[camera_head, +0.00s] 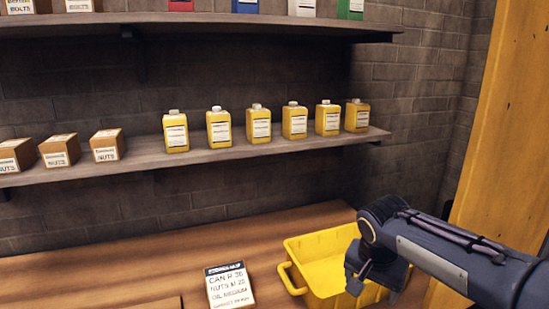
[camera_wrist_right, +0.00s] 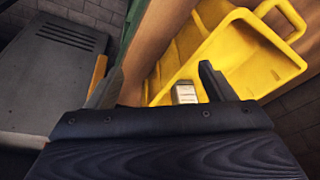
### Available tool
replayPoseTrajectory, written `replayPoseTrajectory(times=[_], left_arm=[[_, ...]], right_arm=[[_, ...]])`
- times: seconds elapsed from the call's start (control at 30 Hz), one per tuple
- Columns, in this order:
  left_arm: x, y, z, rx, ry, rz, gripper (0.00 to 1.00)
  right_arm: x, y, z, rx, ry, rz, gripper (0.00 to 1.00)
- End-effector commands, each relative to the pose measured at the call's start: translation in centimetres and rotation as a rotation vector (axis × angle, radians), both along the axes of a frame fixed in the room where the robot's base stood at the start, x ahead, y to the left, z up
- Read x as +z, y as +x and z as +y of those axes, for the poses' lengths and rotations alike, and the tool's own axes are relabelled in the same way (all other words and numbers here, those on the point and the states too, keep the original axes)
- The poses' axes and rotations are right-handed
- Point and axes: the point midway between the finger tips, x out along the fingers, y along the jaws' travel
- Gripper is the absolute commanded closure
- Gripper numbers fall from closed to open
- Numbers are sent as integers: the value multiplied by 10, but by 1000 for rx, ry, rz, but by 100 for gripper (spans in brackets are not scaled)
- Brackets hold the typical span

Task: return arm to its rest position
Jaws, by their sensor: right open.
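My right arm comes in from the right in the head view. Its gripper (camera_head: 372,284) points down over the right part of the yellow tray (camera_head: 318,247) and hides part of it. In the right wrist view the two fingers of this gripper (camera_wrist_right: 160,80) stand apart with nothing held between them. The yellow tray also shows there (camera_wrist_right: 222,50), beyond the fingers. My left gripper is not in view.
A wooden bench (camera_head: 130,270) carries a printed card (camera_head: 229,286) left of the tray. The shelf above (camera_head: 240,152) holds yellow cans (camera_head: 260,124) and nuts boxes (camera_head: 60,151). A yellow upright panel (camera_head: 510,130) stands at right. The wrist view shows a grey cabinet (camera_wrist_right: 50,75).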

Motion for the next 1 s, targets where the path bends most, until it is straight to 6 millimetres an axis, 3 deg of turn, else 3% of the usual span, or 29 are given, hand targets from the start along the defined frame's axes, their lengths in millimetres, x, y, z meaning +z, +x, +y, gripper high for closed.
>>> replayPoseTrajectory(times=[0.17, 0.27, 0.4, 0.5, 0.7, 1.0], left_arm=[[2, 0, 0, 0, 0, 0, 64], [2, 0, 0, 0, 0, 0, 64], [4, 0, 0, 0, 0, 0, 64], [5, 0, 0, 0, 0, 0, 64], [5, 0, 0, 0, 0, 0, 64], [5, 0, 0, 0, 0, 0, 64]], right_arm=[[-1, -61, -26, 121, 122, 2, 24], [-5, -108, -33, 220, 197, -30, 24], [-17, -172, -30, 359, 262, -118, 24], [-28, -205, -22, 434, 272, -184, 24], [-47, -237, -8, 518, 258, -266, 24], [-51, -242, -5, 535, 253, -278, 26]])
